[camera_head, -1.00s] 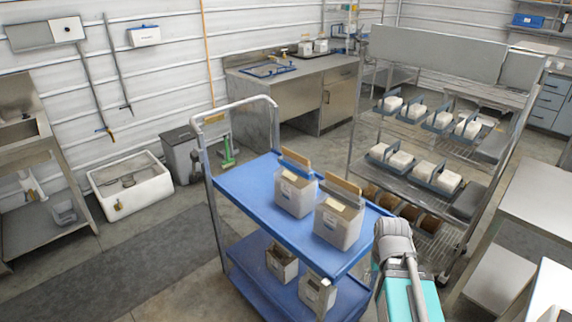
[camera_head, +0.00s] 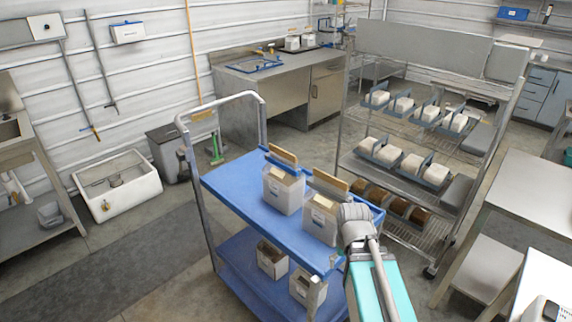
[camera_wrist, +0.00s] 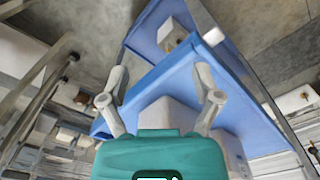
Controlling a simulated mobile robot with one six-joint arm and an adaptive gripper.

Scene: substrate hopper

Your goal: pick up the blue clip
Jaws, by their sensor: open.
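I cannot make out a blue clip for certain in either view. The blue cart (camera_head: 232,190) carries two white containers, one on the left (camera_head: 283,192) and one on the right (camera_head: 320,220), each with a brown-edged board standing in its top. My arm reaches over the cart's near right end in the head view, where its fingertips cannot be made out. In the wrist view my gripper (camera_wrist: 162,78) is open, with its two fingers spread and nothing between them. Beyond the fingers are the cart's blue edge and a pale container (camera_wrist: 168,112).
More containers stand on the cart's lower shelf (camera_head: 235,262). A wire rack (camera_head: 395,178) with blue holders and white blocks stands right of the cart. A steel counter (camera_head: 238,100) with a blue frame (camera_head: 257,63) is behind. A white basin (camera_head: 118,198) stands left; the floor before it is clear.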

